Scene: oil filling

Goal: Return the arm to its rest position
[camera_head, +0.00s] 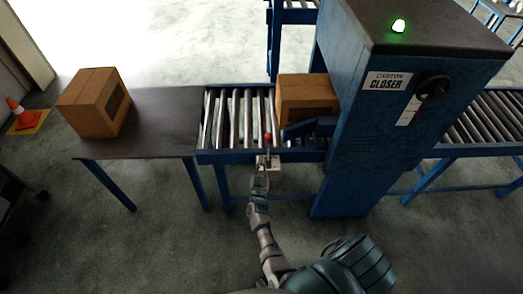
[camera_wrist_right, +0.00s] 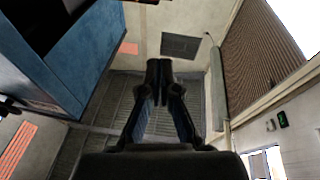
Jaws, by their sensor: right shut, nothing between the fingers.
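My right arm reaches up from the bottom middle of the head view. Its gripper (camera_head: 261,172) is at the front of the conveyor, close by a small pale control box (camera_head: 275,168) and a lever with a red knob (camera_head: 268,136). I cannot tell whether it touches them. In the right wrist view the gripper (camera_wrist_right: 166,66) has its fingertips together and nothing between them. My left gripper is not in view.
A carton (camera_head: 306,98) sits on the roller conveyor (camera_head: 228,120) at the mouth of the blue carton closer (camera_head: 420,125), whose green light is lit. Another carton (camera_head: 88,106) stands on the dark table (camera_head: 165,110) at left.

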